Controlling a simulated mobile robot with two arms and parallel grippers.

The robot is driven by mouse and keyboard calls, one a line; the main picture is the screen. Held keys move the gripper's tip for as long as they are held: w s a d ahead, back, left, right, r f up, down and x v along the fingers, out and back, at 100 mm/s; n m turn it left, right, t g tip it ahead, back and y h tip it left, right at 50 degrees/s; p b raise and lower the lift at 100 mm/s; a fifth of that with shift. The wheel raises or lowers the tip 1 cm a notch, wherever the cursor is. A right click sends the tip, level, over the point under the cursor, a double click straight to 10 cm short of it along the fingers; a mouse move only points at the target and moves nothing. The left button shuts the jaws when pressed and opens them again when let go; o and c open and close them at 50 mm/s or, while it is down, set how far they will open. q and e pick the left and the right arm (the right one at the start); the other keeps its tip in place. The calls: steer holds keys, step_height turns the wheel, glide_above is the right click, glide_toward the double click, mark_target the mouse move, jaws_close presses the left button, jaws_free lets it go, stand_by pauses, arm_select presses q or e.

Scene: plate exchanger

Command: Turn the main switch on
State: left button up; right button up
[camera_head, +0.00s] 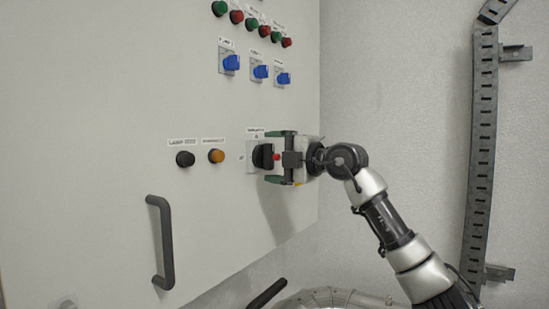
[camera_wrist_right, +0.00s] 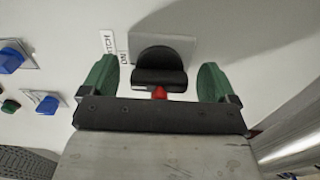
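The main switch (camera_head: 262,156) is a black rotary knob on a grey plate, low on the right part of the white cabinet door. It also shows in the right wrist view (camera_wrist_right: 159,66), with a label beside it whose visible letters end in "TCH" and "ON". My right gripper (camera_head: 272,157) is at the switch. In the right wrist view its green fingertips (camera_wrist_right: 155,82) are spread wide, one on each side of the knob, with gaps visible on both sides. A small red part (camera_wrist_right: 159,92) shows between the knob and the gripper body. My left gripper is not in view.
A black lamp button (camera_head: 185,159) and an orange button (camera_head: 216,156) sit left of the switch. Blue switches (camera_head: 261,72) and red and green buttons (camera_head: 265,31) are above. A black door handle (camera_head: 163,243) sticks out lower left. A metal cable tray (camera_head: 482,150) runs up the right wall.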

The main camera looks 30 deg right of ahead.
steer(key=shift+s+d+f+b, duration=0.15)
steer(key=shift+s+b, duration=0.25)
steer(key=shift+s, duration=0.05)
steer(key=b+v, duration=0.3)
steer(key=v, duration=0.7)
steer(key=shift+b, duration=0.3)
steer(key=shift+w, duration=0.1)
